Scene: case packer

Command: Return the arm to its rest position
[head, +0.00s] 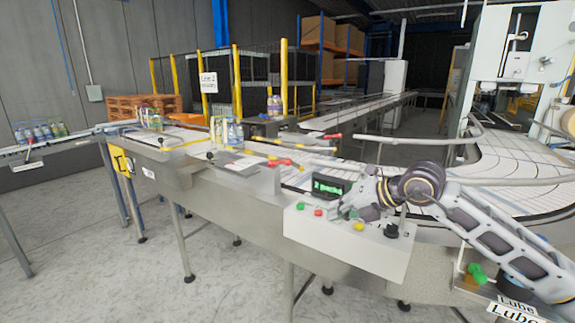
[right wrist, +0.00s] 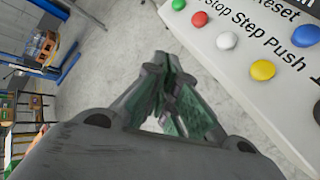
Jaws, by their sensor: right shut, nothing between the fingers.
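My right arm (head: 480,225) reaches in from the right in the head view. Its gripper (head: 347,210) is beside the white control box, in front of the small green display (head: 327,187). In the right wrist view the gripper (right wrist: 172,75) is shut and empty, its fingers together over the grey floor. The control panel (right wrist: 245,75) lies to its right in that view, with green, red, white, blue and yellow buttons. The fingers look apart from the buttons there. My left gripper is not in view.
The control box (head: 350,245) is mounted on the front of the conveyor (head: 215,180). A guard rail (head: 440,138) and a curved white conveyor (head: 520,165) are behind my arm. Bottles (head: 40,131) stand on the belt at far left. The floor in front (head: 110,270) is clear.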

